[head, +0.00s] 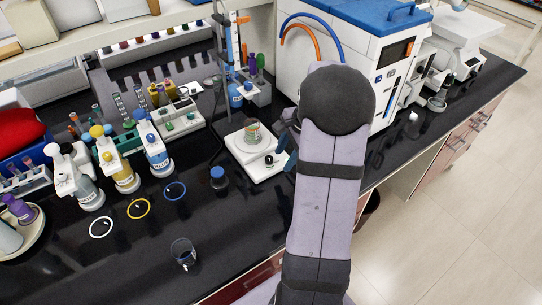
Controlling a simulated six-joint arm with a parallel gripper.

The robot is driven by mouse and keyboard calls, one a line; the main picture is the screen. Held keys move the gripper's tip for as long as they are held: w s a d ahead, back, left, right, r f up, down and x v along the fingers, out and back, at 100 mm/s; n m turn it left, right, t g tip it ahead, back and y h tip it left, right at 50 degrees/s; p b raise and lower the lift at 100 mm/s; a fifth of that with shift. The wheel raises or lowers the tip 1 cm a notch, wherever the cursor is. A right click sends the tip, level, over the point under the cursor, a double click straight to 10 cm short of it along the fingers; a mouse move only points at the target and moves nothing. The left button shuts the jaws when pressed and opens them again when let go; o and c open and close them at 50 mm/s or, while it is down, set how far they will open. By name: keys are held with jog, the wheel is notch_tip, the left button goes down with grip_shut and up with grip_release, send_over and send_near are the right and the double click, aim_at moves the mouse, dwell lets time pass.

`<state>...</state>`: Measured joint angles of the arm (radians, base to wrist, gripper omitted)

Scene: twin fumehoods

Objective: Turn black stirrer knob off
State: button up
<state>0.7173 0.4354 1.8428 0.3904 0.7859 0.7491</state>
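The white stirrer (250,172) stands on the black bench near the middle of the head view. A small vessel with greenish and reddish bands (252,132) stands on its top. The black stirrer knob (269,160) shows at the stirrer's front right side. My gripper (285,158) is just right of the knob, partly hidden behind my forearm. A dark blue-grey finger part shows close to the knob. I cannot tell whether it touches the knob, nor whether the gripper is open or shut.
A blue-capped dark bottle (218,178) stands left of the stirrer, and a glass beaker (183,253) near the front. Dispenser bottles (122,172) and coloured rings (139,208) are at left. A large white instrument (350,50) stands behind my arm. The front middle bench is mostly clear.

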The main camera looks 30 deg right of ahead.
aim_at(269, 158)
jog(key=shift+w+a+f+m+t+p, duration=0.25)
jog(key=shift+w+f+m, duration=0.55)
jog(key=shift+m, duration=1.05)
jog(key=shift+w+a+f+m+t+p, duration=0.1)
jog(key=shift+w+a+f+m+p, duration=0.15)
jog(key=shift+w+f+m, duration=1.15)
jog(key=shift+w+a+r+m+t+p, duration=0.15)
jog(key=shift+w+m+p, duration=0.3)
jog(key=shift+m, duration=1.9)
jog(key=shift+w+y, duration=0.1)
jog(key=shift+y, duration=0.2)
grip_shut()
